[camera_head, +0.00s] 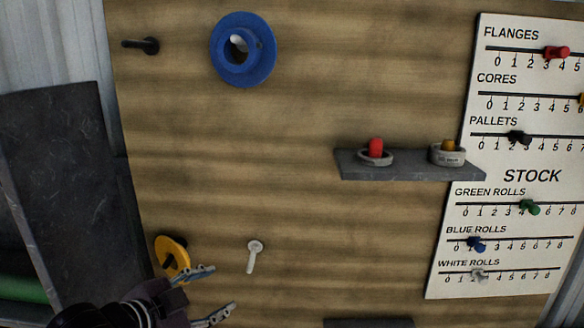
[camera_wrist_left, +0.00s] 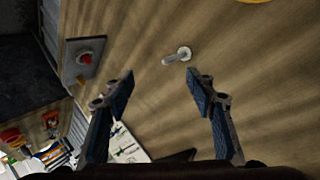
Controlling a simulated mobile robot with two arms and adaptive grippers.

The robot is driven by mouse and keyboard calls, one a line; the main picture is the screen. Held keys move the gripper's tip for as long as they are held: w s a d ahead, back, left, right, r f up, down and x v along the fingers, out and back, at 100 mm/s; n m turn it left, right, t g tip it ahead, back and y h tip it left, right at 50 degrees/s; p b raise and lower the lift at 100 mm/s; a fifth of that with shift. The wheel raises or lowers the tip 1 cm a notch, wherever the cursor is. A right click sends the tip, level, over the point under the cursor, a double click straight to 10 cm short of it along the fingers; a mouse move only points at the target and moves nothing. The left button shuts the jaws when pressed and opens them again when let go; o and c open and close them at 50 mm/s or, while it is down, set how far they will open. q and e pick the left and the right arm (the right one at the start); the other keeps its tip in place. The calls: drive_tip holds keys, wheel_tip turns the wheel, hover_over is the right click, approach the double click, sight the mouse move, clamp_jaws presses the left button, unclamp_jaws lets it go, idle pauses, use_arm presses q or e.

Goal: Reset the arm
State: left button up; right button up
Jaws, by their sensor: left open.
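My left gripper (camera_head: 214,292) is at the bottom left of the head view, in front of the wooden wall board. Its two fingers are spread, with nothing between them. The fingers also show apart in the left wrist view (camera_wrist_left: 160,76). A pale peg (camera_head: 253,256) sticks out of the board just above and right of the gripper; in the left wrist view the peg (camera_wrist_left: 177,55) appears beyond the fingertips, apart from them. A yellow flange (camera_head: 164,248) hangs on a dark peg beside the gripper, partly hidden by the arm. My right gripper is not in view.
A blue flange (camera_head: 227,72) and a bare black peg (camera_head: 135,44) are high on the board. A grey shelf (camera_head: 400,172) holds a red-topped and an orange-topped piece. A white stock chart (camera_head: 497,205) with coloured sliders is at right. The middle of the board is clear.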

use_arm(q)
drive_tip(key=s+a+f+n+g+y, duration=0.1)
drive_tip(key=s+f+n+g, duration=0.15)
drive_tip(key=s+f, duration=0.5)
drive_tip(key=s+a+f+n+g+y, duration=0.1)
drive_tip(key=s+f+n+y, duration=0.2)
drive_tip(key=f, duration=0.7)
drive_tip(key=s+a+f+n+g+y, duration=0.1)
drive_tip(key=s+a+f+n+g, duration=0.15)
drive_tip(key=s+f, duration=0.45)
drive_tip(key=s+a+f+n+g, duration=0.1)
drive_tip(key=s+f+n+g, duration=0.15)
drive_tip(key=s, duration=0.95)
wheel_tip(320, 180, down, 34)
drive_tip(key=s+b, duration=0.1)
drive_tip(key=b, duration=0.7)
drive_tip(key=s+a+f+g+b, duration=0.1)
drive_tip(key=s+f+b, duration=0.2)
drive_tip(key=s+f, duration=0.6)
drive_tip(key=s+a+f+g+b, duration=0.1)
drive_tip(key=s+f+b, duration=0.2)
drive_tip(key=s+f, duration=0.6)
wheel_tip(320, 180, down, 6)
drive_tip(key=shift+a+r, duration=0.1)
drive_tip(key=shift+a, duration=0.2)
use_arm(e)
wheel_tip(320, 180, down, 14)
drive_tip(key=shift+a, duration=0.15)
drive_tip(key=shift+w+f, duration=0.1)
